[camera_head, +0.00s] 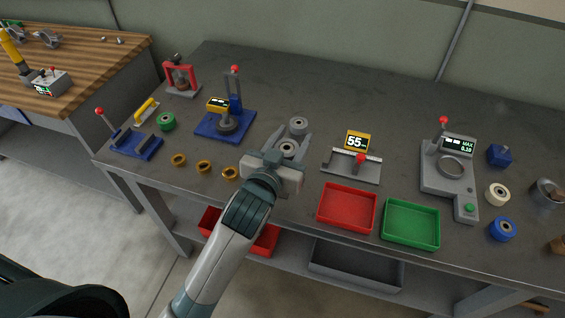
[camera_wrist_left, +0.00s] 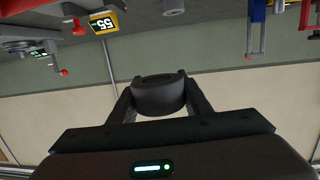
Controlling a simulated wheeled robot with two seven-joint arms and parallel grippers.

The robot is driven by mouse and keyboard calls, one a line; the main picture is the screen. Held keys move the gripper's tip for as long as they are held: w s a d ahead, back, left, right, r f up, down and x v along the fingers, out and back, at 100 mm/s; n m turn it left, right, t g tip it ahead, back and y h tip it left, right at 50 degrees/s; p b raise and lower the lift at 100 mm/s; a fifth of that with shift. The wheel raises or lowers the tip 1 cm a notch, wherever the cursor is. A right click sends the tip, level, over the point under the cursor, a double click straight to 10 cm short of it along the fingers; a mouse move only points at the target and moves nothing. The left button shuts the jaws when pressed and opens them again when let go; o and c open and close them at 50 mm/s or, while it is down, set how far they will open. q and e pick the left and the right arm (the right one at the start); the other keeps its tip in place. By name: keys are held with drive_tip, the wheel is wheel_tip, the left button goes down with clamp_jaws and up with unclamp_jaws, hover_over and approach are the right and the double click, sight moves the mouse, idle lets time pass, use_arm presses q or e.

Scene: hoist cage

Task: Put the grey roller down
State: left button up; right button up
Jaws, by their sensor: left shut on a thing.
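My left gripper (camera_head: 289,142) reaches in over the middle of the grey workbench and is shut on a grey roller (camera_head: 288,149). In the left wrist view the roller (camera_wrist_left: 158,97) looks dark and sits between the two fingers. That view is upside down, with the bench things along its top edge. A second grey roller (camera_head: 298,125) stands just beyond the fingertips in the head view. I cannot tell how high the held roller is above the bench. My right gripper is not in view.
A blue press fixture (camera_head: 225,124) stands left of the gripper, with several brass rings (camera_head: 204,167) nearer me. Right are a gauge reading 55 (camera_head: 357,142), a red tray (camera_head: 346,207), a green tray (camera_head: 411,223) and a grey MAX tester (camera_head: 448,177). The bench's back strip is clear.

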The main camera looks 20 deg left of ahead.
use_arm(q)
drive_tip(key=w+d+f+m+h, duration=0.1)
drive_tip(key=d+f+h, duration=0.1)
drive_tip(key=d, duration=0.6)
drive_tip(key=shift+w+d+f, duration=0.15)
drive_tip(key=shift+d+f, duration=0.25)
drive_tip(key=shift+f, duration=0.35)
drive_tip(key=a+f+p, duration=0.1)
drive_tip(key=a+f, duration=0.1)
drive_tip(key=a, duration=0.2)
drive_tip(key=w+a+f+p, duration=0.1)
drive_tip(key=a+f, duration=0.1)
drive_tip(key=a, duration=0.1)
drive_tip(key=a+f+p, duration=0.1)
drive_tip(key=a+f, duration=0.2)
drive_tip(key=a, duration=0.1)
drive_tip(key=shift+w+a, duration=0.2)
drive_tip(key=shift+a, duration=0.15)
wheel_tip(320, 180, down, 2)
drive_tip(key=shift+f+p, duration=0.1)
drive_tip(key=shift+p, duration=0.3)
drive_tip(key=shift+f+p, duration=0.5)
drive_tip(key=shift+f, duration=0.2)
